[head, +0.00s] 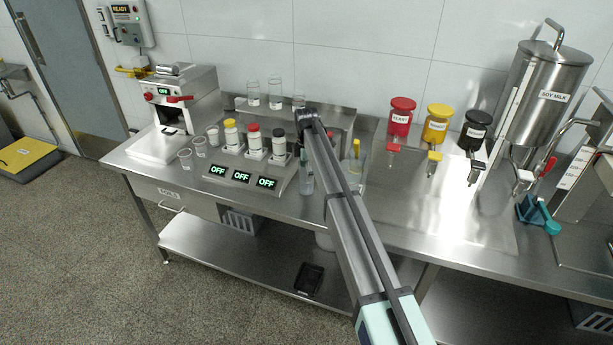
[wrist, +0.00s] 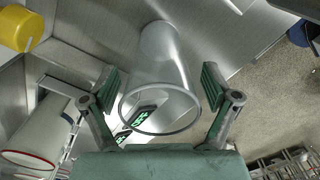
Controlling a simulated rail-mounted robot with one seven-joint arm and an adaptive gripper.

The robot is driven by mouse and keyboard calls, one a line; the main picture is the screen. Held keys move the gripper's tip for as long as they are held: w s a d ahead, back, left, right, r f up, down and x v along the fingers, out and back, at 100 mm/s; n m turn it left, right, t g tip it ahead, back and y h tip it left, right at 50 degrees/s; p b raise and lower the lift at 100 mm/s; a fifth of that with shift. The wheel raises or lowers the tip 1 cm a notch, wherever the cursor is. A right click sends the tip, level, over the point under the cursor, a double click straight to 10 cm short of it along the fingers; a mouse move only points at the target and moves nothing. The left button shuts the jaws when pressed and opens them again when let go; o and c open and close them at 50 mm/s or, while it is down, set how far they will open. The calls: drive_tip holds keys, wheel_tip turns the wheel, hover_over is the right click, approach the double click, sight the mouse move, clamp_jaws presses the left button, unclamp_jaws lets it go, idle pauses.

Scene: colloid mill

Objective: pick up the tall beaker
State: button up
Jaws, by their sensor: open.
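The tall beaker (wrist: 158,55) is a clear, empty-looking glass cylinder in the wrist view, with its round rim toward the camera. My gripper (wrist: 160,82) is open, with one green-padded finger on each side of the beaker. Gaps seem to show between the pads and the glass. In the head view, a clear vessel (head: 306,181) that looks like this beaker stands on the steel counter just below the end of my arm. My arm hides part of it and most of my gripper there.
A dispenser with three OFF displays (head: 241,176) and capped bottles stands left of the beaker. A glass with a yellow-topped item (head: 355,160) is close on the right. Labelled glasses (head: 275,94) stand on a shelf behind.

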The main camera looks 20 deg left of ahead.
drive_tip(key=shift+f, duration=0.65)
drive_tip(key=c, duration=1.2)
drive_tip(key=shift+o, duration=0.2)
drive_tip(key=shift+r, duration=0.1)
